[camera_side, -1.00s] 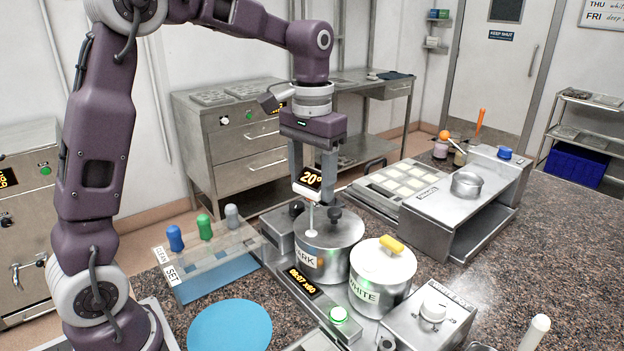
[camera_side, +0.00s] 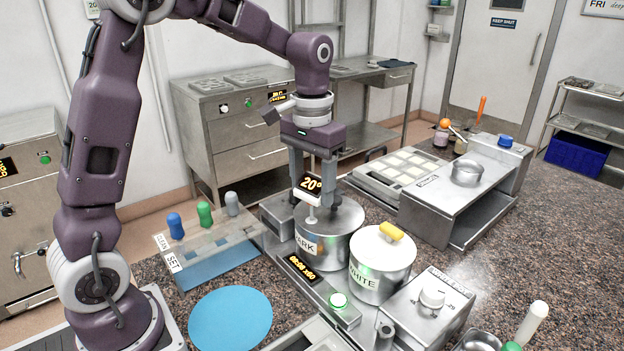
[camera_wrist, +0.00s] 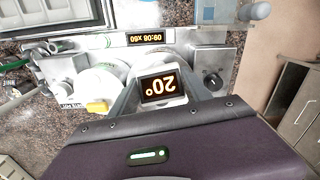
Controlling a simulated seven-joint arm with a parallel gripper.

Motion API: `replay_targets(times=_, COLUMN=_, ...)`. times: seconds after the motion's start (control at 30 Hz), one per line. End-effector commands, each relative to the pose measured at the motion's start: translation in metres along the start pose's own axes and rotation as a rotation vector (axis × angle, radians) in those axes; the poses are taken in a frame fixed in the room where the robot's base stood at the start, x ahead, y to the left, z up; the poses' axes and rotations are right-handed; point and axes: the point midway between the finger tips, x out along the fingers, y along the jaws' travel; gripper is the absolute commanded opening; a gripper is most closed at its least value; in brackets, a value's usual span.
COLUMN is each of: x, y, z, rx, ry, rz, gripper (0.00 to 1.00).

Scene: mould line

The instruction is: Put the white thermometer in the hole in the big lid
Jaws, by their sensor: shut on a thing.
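The white thermometer (camera_side: 312,186) is upright in my gripper (camera_side: 315,180), which is shut on it; its dark display reads 20°. In the wrist view the display (camera_wrist: 163,86) is upside down between my fingers. The big lid (camera_side: 342,213) is grey metal with a dark knob, on the big pot labelled "ARK", its first letter hidden. The thin stem runs down to a pale ring on the lid's near-left side. Its lower end seems to be inside the ring, with some stem showing above. The hole itself is too small to see.
A smaller pot labelled WHITE (camera_side: 379,272) with a yellow handle (camera_side: 391,231) stands close to the right. A control box with a white knob (camera_side: 432,297) is in front. A rack with blue, green and grey handles (camera_side: 205,216) is left, behind a blue disc (camera_side: 230,319).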

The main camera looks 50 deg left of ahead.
Motion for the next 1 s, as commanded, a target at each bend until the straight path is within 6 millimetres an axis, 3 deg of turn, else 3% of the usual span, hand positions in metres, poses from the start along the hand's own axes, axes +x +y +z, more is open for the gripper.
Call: replay_targets(times=1.0, x=0.038, y=0.0, z=0.001, rx=0.0, ry=0.0, rz=0.0, gripper=0.15)
